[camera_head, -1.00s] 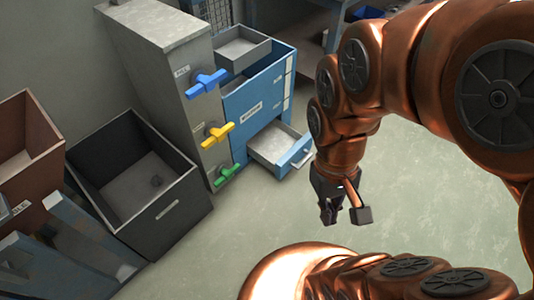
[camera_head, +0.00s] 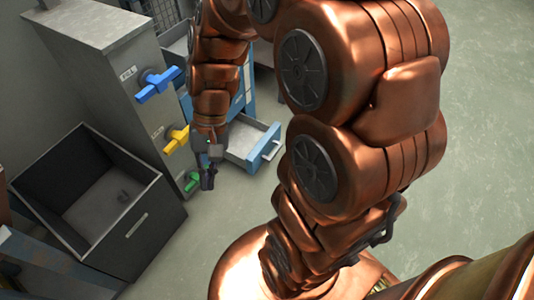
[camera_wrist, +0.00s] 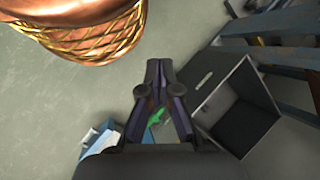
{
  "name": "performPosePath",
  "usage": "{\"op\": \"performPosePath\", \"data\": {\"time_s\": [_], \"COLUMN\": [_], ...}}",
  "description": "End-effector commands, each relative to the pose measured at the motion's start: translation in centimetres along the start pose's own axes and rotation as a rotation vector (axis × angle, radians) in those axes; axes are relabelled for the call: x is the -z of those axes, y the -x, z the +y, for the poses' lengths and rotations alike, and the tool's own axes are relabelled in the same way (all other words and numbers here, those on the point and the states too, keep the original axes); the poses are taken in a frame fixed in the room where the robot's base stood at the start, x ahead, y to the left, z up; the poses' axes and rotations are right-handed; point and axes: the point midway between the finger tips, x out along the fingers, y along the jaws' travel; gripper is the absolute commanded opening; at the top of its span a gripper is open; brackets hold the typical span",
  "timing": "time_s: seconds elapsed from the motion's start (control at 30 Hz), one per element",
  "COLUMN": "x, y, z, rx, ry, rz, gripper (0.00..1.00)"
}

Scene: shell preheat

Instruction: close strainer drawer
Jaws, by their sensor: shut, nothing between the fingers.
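The strainer drawer is probably the open blue-fronted drawer (camera_head: 262,148) low in the blue cabinet (camera_head: 247,95); its label is not readable. It is pulled out, with a pale inside and a handle on its front. Part of it also shows at the lower left of the wrist view (camera_wrist: 102,138). My gripper (camera_head: 208,183) is shut and empty, pointing down to the left of the drawer, near the green valve handle. It does not appear to touch the drawer. My arm hides much of the cabinet and its upper drawer. My gripper fingers (camera_wrist: 157,66) are together in the wrist view.
A grey column (camera_head: 110,75) carries a blue valve (camera_head: 157,84), a yellow valve (camera_head: 176,138) and a green valve (camera_head: 191,182). A dark open bin (camera_head: 150,222) stands at the left. The floor to the right is clear.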

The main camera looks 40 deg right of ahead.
Motion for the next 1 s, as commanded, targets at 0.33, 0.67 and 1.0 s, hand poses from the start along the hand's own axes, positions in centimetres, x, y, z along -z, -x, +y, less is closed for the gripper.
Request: {"op": "performPosePath", "data": {"time_s": [0.33,0.67,1.0], "x": [10.6,21.5,32.7], "y": [-2.2,-3.5,-5.9], "z": [-0.6,2.8,11.4], "rx": [0.299,0.584,0.872], "ry": [-0.295,-0.602,-0.948], "rz": [-0.044,-0.064,-0.059], "gripper": [0.00,0.00,0.00]}}
